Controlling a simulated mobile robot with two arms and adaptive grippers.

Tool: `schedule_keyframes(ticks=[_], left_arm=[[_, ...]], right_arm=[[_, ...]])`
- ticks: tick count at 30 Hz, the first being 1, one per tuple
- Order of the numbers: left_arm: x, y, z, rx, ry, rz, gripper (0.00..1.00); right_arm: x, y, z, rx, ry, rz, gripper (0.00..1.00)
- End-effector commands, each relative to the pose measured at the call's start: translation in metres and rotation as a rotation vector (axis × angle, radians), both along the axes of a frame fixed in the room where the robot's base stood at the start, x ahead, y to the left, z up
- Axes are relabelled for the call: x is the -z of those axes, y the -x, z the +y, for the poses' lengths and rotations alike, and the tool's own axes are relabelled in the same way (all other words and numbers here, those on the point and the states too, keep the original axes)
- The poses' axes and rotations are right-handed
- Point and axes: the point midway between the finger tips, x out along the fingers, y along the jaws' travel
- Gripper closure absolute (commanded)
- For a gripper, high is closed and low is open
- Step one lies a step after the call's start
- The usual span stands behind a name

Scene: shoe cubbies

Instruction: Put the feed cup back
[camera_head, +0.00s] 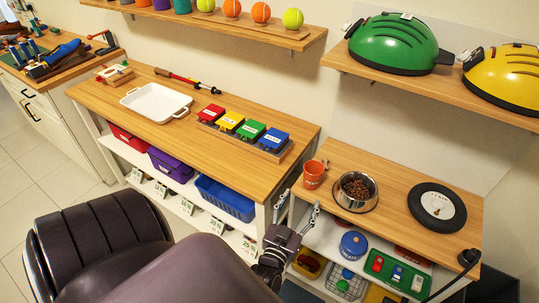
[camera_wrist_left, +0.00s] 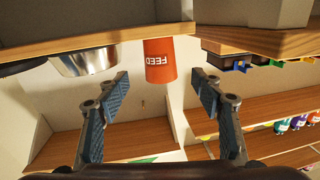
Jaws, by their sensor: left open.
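The orange feed cup (camera_head: 312,176) stands upright on the lower wooden table (camera_head: 390,228), near its left edge, just left of a metal bowl of kibble (camera_head: 357,192). My left gripper (camera_head: 299,211) is open and empty, in front of the table edge and short of the cup. In the left wrist view the feed cup (camera_wrist_left: 160,62) appears upside down with its FEED label showing, beyond and between the open fingers of the left gripper (camera_wrist_left: 166,100). The fingers do not touch it. My right gripper is not in view.
A black round disc (camera_head: 437,207) lies right of the bowl. The longer counter (camera_head: 150,72) on the left holds a white tray (camera_head: 156,103) and several coloured boxes (camera_head: 243,130). Shelves below hold bins, a blue jar (camera_head: 353,244) and a green tray (camera_head: 398,273).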

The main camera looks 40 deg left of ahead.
Motion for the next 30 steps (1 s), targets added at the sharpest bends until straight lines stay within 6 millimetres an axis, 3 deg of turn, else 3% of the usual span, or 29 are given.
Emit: schedule_keyframes(ticks=[5, 8, 11, 14, 15, 17, 18, 20, 21, 25, 27, 30], left_arm=[[0.001, 0.001, -0.001, 0.001, 0.0, 0.0, 0.4], [0.015, 0.001, -0.008, 0.021, 0.01, 0.033, 0.4], [0.061, 0.006, -0.031, 0.084, 0.043, 0.135, 0.4], [0.137, 0.028, -0.068, 0.182, 0.089, 0.316, 0.4], [0.172, 0.044, -0.083, 0.223, 0.109, 0.403, 0.4], [0.222, 0.075, -0.103, 0.28, 0.135, 0.541, 0.4], [0.253, 0.1, -0.114, 0.313, 0.147, 0.633, 0.4], [0.296, 0.143, -0.126, 0.355, 0.164, 0.773, 0.4], [0.322, 0.174, -0.131, 0.377, 0.171, 0.867, 0.4], [0.383, 0.278, -0.13, 0.421, 0.174, 1.148, 0.4], [0.402, 0.326, -0.122, 0.429, 0.166, 1.272, 0.4], [0.416, 0.376, -0.109, 0.429, 0.154, 1.396, 0.4]], right_arm=[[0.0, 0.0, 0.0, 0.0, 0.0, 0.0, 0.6], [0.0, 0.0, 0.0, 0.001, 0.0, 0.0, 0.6], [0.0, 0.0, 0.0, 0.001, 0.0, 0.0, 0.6], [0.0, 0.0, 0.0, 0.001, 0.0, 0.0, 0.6], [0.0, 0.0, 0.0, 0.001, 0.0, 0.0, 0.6], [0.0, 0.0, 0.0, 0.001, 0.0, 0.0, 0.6], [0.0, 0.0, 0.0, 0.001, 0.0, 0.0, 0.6], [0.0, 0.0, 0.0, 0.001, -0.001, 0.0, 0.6], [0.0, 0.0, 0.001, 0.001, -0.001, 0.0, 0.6], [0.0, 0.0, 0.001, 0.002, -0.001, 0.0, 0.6], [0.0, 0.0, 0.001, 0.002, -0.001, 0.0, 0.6], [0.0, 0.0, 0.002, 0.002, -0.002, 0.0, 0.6]])
